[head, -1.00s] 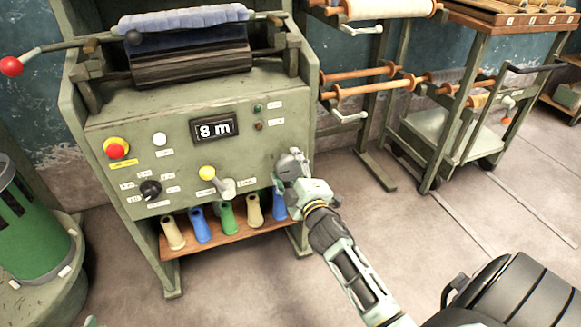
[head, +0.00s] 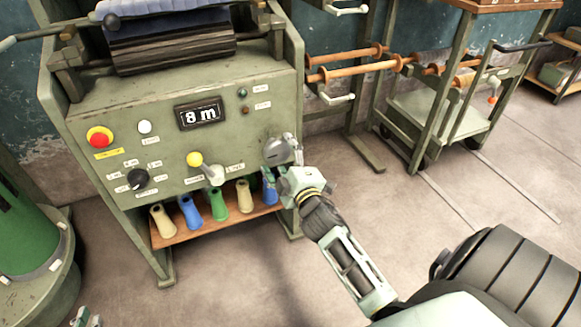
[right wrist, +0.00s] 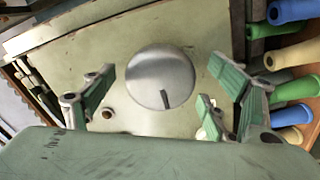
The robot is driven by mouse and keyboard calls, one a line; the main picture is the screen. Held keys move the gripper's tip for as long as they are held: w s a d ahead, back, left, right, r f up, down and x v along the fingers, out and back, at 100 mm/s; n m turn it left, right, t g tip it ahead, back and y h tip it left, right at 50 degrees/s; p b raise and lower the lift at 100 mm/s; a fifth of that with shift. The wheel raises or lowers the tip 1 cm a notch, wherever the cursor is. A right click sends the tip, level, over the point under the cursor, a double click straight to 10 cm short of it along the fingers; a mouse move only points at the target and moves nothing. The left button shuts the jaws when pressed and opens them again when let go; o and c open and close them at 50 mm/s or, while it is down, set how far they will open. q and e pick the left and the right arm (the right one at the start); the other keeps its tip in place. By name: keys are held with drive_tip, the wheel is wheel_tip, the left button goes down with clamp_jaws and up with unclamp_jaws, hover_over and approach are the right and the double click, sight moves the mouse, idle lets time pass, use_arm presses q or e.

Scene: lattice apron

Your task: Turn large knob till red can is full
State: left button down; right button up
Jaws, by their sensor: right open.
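The large knob (head: 275,153) is a round grey disc low on the right of the green machine's front panel. In the right wrist view the knob (right wrist: 160,78) faces me, with a dark pointer mark towards its lower edge. My right gripper (right wrist: 158,88) is open, its fingers spread on both sides of the knob with gaps visible. In the head view my right gripper (head: 282,168) is at the knob and partly covers it. A small part of my left gripper (head: 86,318) shows at the bottom left edge; its jaws are unclear. I see no red can.
Coloured tubes (head: 218,204) sit on a shelf below. A green container (head: 28,225) stands left.

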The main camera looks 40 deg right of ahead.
drive_tip(key=v, duration=1)
drive_tip(key=shift+d, duration=0.1)
